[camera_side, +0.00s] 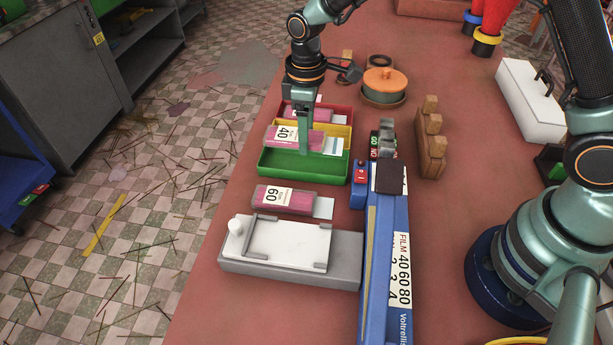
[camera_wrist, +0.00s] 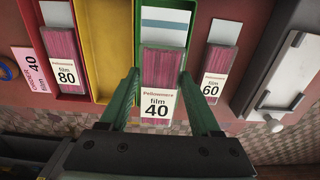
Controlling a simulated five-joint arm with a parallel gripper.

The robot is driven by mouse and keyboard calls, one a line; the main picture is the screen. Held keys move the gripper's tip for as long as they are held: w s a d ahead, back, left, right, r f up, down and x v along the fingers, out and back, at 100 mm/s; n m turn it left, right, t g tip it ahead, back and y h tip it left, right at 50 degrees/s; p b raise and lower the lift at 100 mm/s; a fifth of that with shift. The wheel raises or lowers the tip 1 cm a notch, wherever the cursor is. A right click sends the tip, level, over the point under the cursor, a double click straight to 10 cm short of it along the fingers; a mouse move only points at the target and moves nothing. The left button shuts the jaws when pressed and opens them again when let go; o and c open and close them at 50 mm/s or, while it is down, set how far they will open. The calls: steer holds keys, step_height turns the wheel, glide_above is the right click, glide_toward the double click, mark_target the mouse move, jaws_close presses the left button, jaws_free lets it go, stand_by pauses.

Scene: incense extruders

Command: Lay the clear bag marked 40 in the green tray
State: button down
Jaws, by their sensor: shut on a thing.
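The clear bag marked 40 (camera_side: 285,137), with pink sticks inside and a white label, is between the fingers of my gripper (camera_side: 305,150). My gripper is shut on it. In the wrist view the bag (camera_wrist: 163,66) runs lengthwise between the two green fingers (camera_wrist: 160,80), its label end toward me. The green tray (camera_side: 285,163) lies under the bag; its floor looks bare in the side view. The bag appears over the tray, near its yellow-tray side. I cannot tell whether it touches the tray.
The yellow tray (camera_wrist: 103,45) is empty beside the green one. The red tray (camera_side: 343,112) holds a bag marked 80 (camera_wrist: 64,48). A bag marked 60 (camera_side: 283,199) lies on the table near a grey-and-white sealer (camera_side: 290,245). A blue box (camera_side: 360,185) stands to the right.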

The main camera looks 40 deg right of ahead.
steer(key=shift+f, duration=1.9)
jaws_free()
steer(key=shift+r, duration=0.15)
steer(key=shift+r, duration=3.9)
steer(key=shift+r, duration=0.1)
